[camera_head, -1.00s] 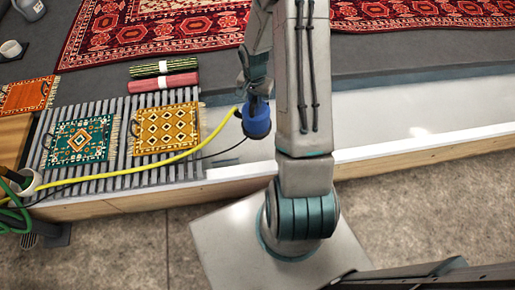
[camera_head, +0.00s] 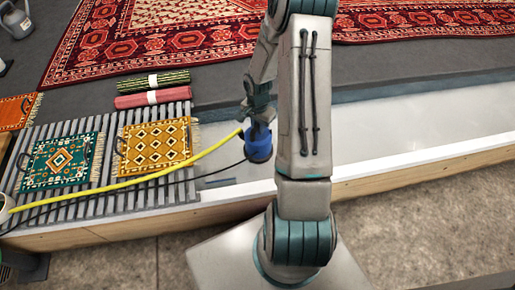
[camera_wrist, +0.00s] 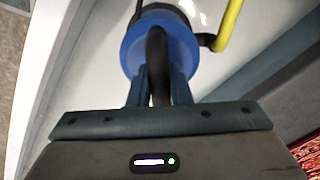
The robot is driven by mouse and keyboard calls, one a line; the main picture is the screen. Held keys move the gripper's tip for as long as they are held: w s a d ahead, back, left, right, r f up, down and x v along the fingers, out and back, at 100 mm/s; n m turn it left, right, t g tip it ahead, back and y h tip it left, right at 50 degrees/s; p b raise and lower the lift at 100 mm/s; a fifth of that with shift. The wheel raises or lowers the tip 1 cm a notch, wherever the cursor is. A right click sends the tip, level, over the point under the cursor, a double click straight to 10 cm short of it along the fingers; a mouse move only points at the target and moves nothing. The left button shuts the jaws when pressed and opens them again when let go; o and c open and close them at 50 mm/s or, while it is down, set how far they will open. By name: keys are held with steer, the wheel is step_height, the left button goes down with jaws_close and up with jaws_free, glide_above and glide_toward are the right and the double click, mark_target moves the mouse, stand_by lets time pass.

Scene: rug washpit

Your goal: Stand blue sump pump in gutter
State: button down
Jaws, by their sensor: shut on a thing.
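The blue sump pump (camera_head: 258,147) hangs upright below my gripper (camera_head: 256,112) in the head view. In the wrist view, the blue pump (camera_wrist: 172,34) shows just beyond my gripper (camera_wrist: 160,85), whose fingers are shut on its dark handle. A yellow hose and a black cable run from the pump to the left. The pale gutter (camera_head: 400,140) runs along the front edge of the floor, and the pump is over its left part. I cannot tell whether the pump's base touches the gutter bottom.
A slatted grate (camera_head: 110,205) lies left of the pump, with a green mat (camera_head: 62,160) and a yellow mat (camera_head: 155,146) on it. Rolled rugs (camera_head: 155,95) lie behind them. A large red rug (camera_head: 160,40) covers the back. The gutter right of my arm is clear.

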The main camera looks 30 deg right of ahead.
step_height(320, 180, down, 9)
steer(key=b, duration=0.3)
steer(key=shift+r, duration=0.1)
steer(key=c, duration=1.8)
jaws_free()
steer(key=shift+f, duration=0.2)
steer(key=o, duration=0.5)
steer(key=shift+r, duration=0.1)
steer(key=shift+c, duration=0.2)
